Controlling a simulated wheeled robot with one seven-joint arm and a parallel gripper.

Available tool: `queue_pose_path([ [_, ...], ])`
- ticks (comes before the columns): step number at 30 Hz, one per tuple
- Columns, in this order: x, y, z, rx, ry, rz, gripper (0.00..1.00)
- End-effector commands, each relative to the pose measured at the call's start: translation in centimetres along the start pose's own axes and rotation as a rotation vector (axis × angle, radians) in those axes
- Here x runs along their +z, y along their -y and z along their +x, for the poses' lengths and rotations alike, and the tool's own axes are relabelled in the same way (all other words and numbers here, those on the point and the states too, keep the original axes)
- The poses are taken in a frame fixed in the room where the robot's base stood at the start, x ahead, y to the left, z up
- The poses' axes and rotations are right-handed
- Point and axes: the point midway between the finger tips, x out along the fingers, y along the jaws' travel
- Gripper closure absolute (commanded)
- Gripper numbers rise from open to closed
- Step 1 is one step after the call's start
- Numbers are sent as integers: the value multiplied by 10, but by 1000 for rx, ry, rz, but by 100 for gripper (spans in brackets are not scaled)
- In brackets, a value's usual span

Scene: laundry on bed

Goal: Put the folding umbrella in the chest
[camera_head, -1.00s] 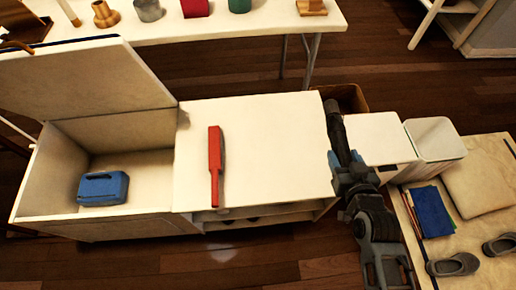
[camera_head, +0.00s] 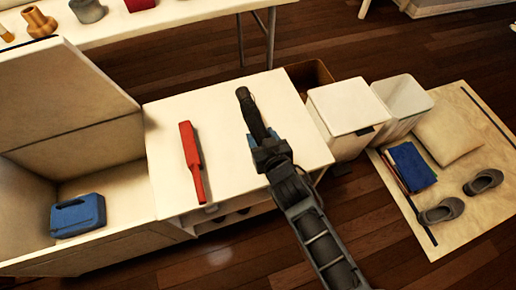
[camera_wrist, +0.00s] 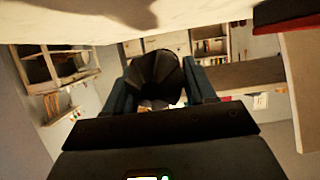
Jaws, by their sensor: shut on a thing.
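My gripper (camera_head: 268,150) is shut on the black folding umbrella (camera_head: 250,112), which points away from my arm over the right part of a white cabinet top. In the wrist view the umbrella (camera_wrist: 155,72) shows as a dark flared end between the two fingers. The chest (camera_head: 100,148) is at the left in the head view, with its lid (camera_head: 55,90) raised. A blue case (camera_head: 77,215) lies inside it, towards the front. The umbrella is apart from the chest, to its right.
A red object (camera_head: 191,160) lies on the white cabinet top (camera_head: 225,115), between umbrella and chest. White bins (camera_head: 345,110) stand to the right. A mat with shoes (camera_head: 440,210) and a cushion is further right. A table with several items runs along the back.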

Motion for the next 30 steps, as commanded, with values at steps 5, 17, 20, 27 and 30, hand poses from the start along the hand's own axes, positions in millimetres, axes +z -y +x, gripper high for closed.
queue_pose_path([
  [5, 5, 8, 7, 2, -2, -1, 87],
  [17, 40, 9, 22, 1, -3, 1, 87],
  [20, 40, 9, 22, 1, -3, 1, 87],
  [27, 43, 9, 23, 1, -2, 1, 87],
  [30, 43, 9, 22, 2, 0, 1, 38],
])
